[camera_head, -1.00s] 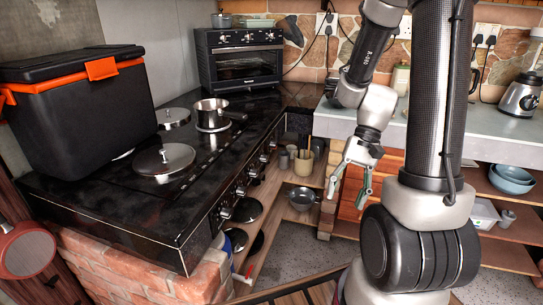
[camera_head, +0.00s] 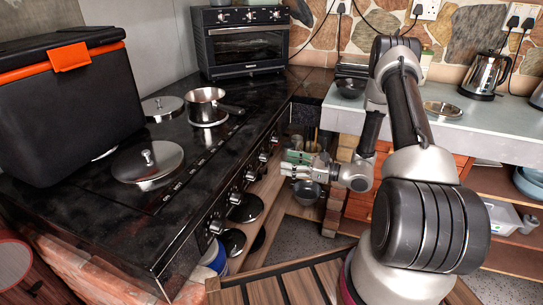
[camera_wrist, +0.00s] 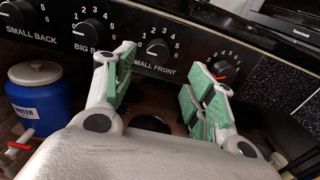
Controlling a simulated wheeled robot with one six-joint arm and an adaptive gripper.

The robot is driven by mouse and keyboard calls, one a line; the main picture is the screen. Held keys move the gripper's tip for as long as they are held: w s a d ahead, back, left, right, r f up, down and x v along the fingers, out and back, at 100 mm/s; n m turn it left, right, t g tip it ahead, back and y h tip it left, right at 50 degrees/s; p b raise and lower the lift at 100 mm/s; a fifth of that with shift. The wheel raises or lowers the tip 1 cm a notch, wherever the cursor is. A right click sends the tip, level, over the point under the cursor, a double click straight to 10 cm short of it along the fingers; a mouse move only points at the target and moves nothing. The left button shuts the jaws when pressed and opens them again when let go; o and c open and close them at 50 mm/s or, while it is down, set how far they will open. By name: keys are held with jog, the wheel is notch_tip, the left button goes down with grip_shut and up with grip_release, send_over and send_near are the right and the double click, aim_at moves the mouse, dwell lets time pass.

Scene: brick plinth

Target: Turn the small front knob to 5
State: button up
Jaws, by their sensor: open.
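The small front knob (camera_wrist: 158,48) is a black dial on the stove's front panel, with its "SMALL FRONT" label below it in the wrist view. Its exact setting is too small to read. My gripper (camera_wrist: 172,65) is open and empty, its green-padded fingers spread on either side of the knob's place in the picture, with no visible contact. In the head view my gripper (camera_head: 290,172) lies nearly level, pointing left toward the front panel of the black stove (camera_head: 75,195).
Neighbouring knobs are the small back (camera_wrist: 18,14), the big back (camera_wrist: 90,32) and one with a red mark (camera_wrist: 222,70) by my right finger. A blue jar (camera_wrist: 40,100) stands below the panel. A pot (camera_head: 205,98) and a lid (camera_head: 147,160) sit on the stove.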

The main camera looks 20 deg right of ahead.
aim_at(268, 158)
jog(key=x, duration=0.7)
jog(key=shift+w+a+r, duration=0.15)
jog(key=shift+a+r, duration=0.05)
jog(key=shift+a, duration=0.1)
jog(key=c, duration=1)
